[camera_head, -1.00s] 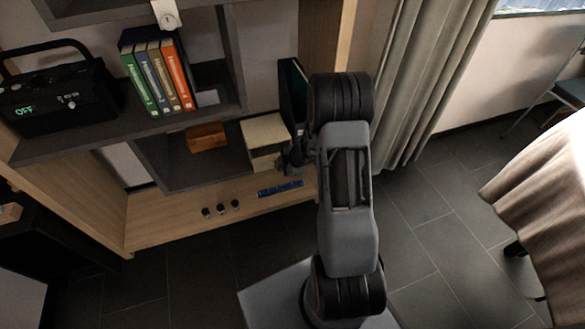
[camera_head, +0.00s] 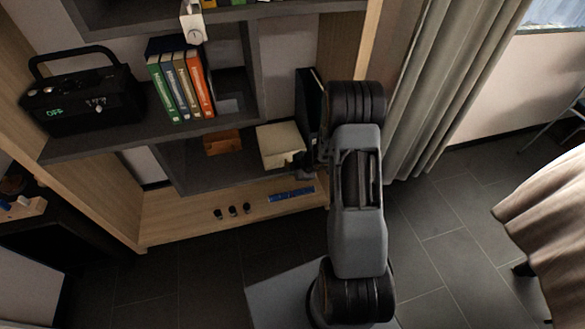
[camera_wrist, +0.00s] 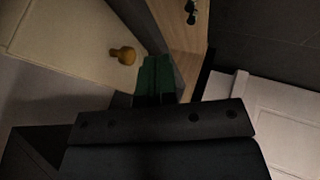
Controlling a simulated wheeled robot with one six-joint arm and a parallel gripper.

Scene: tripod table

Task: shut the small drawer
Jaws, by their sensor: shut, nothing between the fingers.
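The small drawer belongs to a cream box (camera_head: 278,143) on the low dark shelf, left of my arm. In the wrist view a cream front (camera_wrist: 70,32) with a round brown knob (camera_wrist: 122,55) fills the upper left. No clear gap around the drawer shows in the head view, but its lower right is partly hidden by my gripper (camera_head: 302,165). In the wrist view my gripper (camera_wrist: 155,75) has its green fingers together and empty, just right of and below the knob. I cannot tell whether it touches the front.
A brown wooden box (camera_head: 222,142) sits left of the cream box. A dark upright folder (camera_head: 308,100) stands behind my gripper. Below, a blue item (camera_head: 291,194) and small dark items (camera_head: 232,210) lie on the wooden base board. Books (camera_head: 182,88) and a radio (camera_head: 85,100) stand above. A curtain (camera_head: 450,90) hangs right.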

